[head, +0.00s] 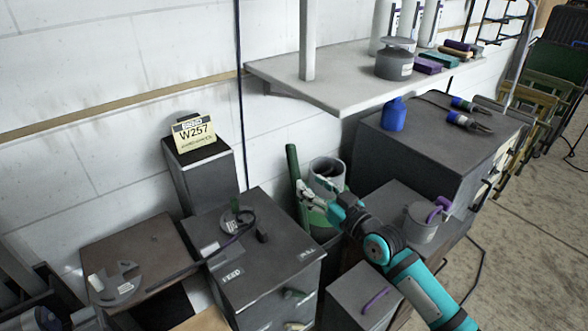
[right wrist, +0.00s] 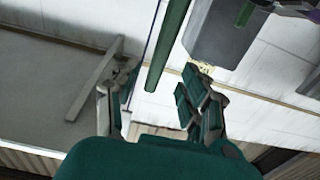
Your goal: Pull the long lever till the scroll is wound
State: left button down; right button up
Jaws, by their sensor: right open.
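The long green lever (head: 292,165) stands nearly upright, leaning slightly, beside a grey cylinder (head: 327,172) in the middle of the head view. My right gripper (head: 308,192) is close to the lever's right side, its fingers spread. In the right wrist view the lever (right wrist: 167,48) runs between the two open fingers of my right gripper (right wrist: 160,100), with space on both sides. I cannot make out the scroll for certain. My left gripper is not in view.
A grey cabinet (head: 265,268) stands to the left of the lever. A wall shelf (head: 330,82) overhangs behind it. A dark workbench (head: 440,148) is at the right, with a blue bottle (head: 394,114). A W257 sign (head: 194,133) tops a box. Open floor lies at the right.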

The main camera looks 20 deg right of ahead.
aim_at(298, 174)
jog(key=x, duration=0.7)
jog(key=shift+w+a, duration=0.1)
jog(key=shift+w, duration=0.25)
jog(key=shift+c, duration=0.2)
grip_shut()
